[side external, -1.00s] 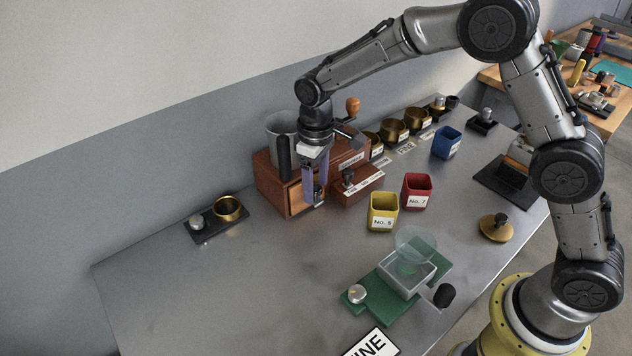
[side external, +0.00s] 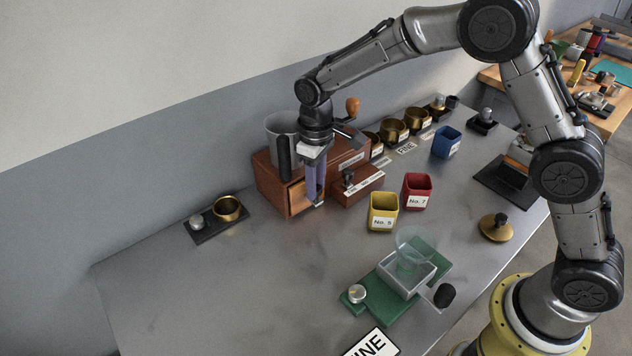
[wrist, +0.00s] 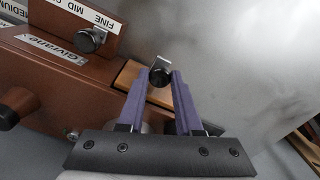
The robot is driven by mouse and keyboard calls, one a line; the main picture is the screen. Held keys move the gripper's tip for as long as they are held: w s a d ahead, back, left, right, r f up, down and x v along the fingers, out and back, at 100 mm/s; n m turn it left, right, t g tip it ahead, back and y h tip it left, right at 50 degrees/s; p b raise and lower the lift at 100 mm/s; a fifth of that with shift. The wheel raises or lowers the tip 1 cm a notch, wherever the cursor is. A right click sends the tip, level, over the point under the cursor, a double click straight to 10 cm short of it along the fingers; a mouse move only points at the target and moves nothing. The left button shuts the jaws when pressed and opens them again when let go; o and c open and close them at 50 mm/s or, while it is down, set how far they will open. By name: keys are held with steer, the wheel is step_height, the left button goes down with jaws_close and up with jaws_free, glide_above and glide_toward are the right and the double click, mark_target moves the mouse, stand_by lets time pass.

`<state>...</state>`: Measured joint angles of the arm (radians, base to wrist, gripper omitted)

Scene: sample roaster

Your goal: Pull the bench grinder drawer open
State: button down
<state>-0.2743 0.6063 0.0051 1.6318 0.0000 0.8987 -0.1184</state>
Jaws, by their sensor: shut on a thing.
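The bench grinder (side external: 268,178) is a reddish-brown wooden box at the back of the steel bench; it also shows in the wrist view (wrist: 60,90). Its drawer has a lighter wood front (side external: 297,196), which looks flush with the box. In the wrist view the pale wood of the drawer (wrist: 127,76) shows beside my fingers, with a dark round knob (wrist: 160,76) on a metal piece between the fingertips. My gripper (side external: 315,202) points down in front of the drawer, its purple fingers shut on the knob. The fingers hide part of the drawer front.
A brown selector block (side external: 357,188) with a black knob juts out right of the drawer. Yellow (side external: 382,212) and red (side external: 417,191) cups stand further right. Bench in front of the drawer is clear.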

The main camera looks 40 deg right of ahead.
stand_by(0.8)
steer(key=s, duration=0.8)
steer(key=shift+s, duration=0.3)
steer(key=shift+r, duration=0.1)
steer(key=c, duration=0.6)
jaws_free()
step_height(320, 180, up, 14)
steer(key=shift+f, duration=0.1)
